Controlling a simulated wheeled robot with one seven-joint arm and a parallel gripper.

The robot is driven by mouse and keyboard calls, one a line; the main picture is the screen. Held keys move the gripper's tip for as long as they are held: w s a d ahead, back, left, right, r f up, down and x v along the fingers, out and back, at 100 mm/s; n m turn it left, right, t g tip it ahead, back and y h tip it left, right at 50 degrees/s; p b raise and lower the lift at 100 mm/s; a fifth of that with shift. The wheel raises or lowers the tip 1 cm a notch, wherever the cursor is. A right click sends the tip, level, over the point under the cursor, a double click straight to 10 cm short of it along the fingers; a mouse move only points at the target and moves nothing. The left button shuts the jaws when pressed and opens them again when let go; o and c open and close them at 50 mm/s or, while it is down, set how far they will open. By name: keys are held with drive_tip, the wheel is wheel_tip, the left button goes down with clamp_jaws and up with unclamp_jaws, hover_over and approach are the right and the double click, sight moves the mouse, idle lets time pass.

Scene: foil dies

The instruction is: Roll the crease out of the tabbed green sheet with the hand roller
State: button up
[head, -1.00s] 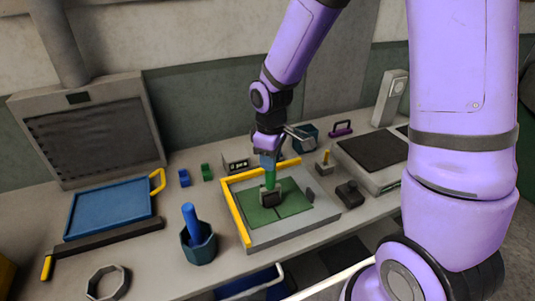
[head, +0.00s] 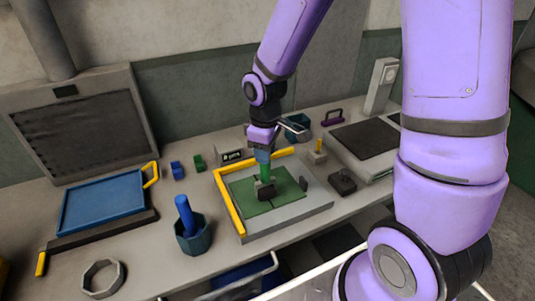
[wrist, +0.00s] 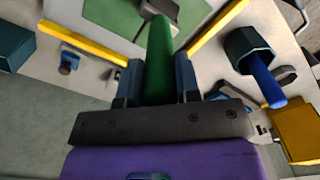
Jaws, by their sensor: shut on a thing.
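The green sheet (head: 283,200) lies flat on a grey board (head: 312,207) with yellow rails along its left and back edges. A thin line, perhaps the crease, runs across the sheet near the roller. A small dark piece at the sheet's right side may be its tab. My gripper (head: 264,157) is shut on the green handle of the hand roller (head: 265,172), which stands upright. The roller's dark head is over the sheet and seems to touch it. The wrist view shows the handle (wrist: 160,55) between both fingers, and part of the sheet (wrist: 112,16).
A blue tray (head: 105,203) with a yellow handle lies at left. A dark teal cup (head: 193,238) holding a blue rod stands front left of the board. Small blue and green blocks (head: 198,162) are behind. A dark knobbed block (head: 342,182) and flat-topped unit (head: 365,140) are at right.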

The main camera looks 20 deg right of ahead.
drive_tip(key=shift+w, duration=3.5)
drive_tip(key=shift+s+f, duration=0.1)
drive_tip(key=shift+s, duration=2.85)
drive_tip(key=w, duration=0.6)
drive_tip(key=shift+r, duration=0.25)
idle(0.5)
